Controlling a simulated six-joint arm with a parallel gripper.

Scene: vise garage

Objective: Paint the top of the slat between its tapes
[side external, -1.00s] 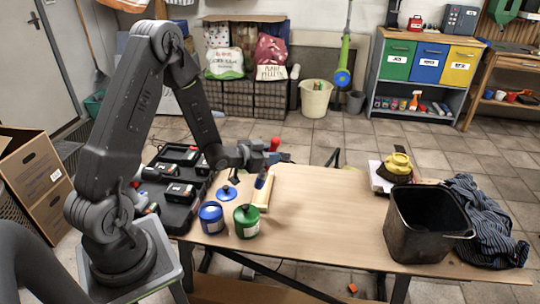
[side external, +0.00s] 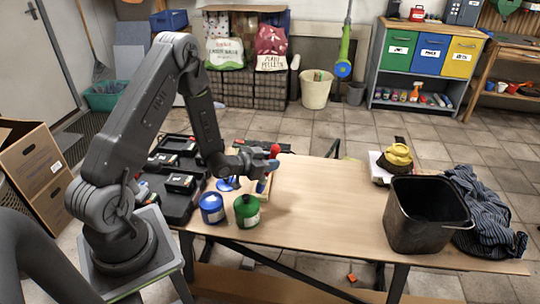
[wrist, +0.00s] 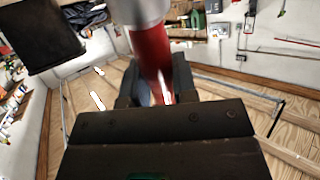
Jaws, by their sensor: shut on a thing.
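A brush with a red handle (side external: 275,151) is clamped in my gripper (side external: 264,163). The red handle also shows between my fingers (wrist: 155,92) in the wrist view, with a pale grey part above it. The brush's blue lower end (side external: 261,186) points down at the slat. The slat (side external: 265,197) is pale wood and lies on the table, partly hidden by my gripper and the brush. I cannot tell whether the brush touches it, and its tapes are not distinguishable. A blue can (side external: 212,208) and a green can (side external: 247,211) stand in front of it.
A blue lid (side external: 227,184) lies behind the blue can. A black tool case (side external: 178,195) is at the left. A black bucket (side external: 427,218), a striped cloth (side external: 482,215) and a yellow item (side external: 398,156) occupy the table's right end. The table's middle (side external: 325,205) is clear.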

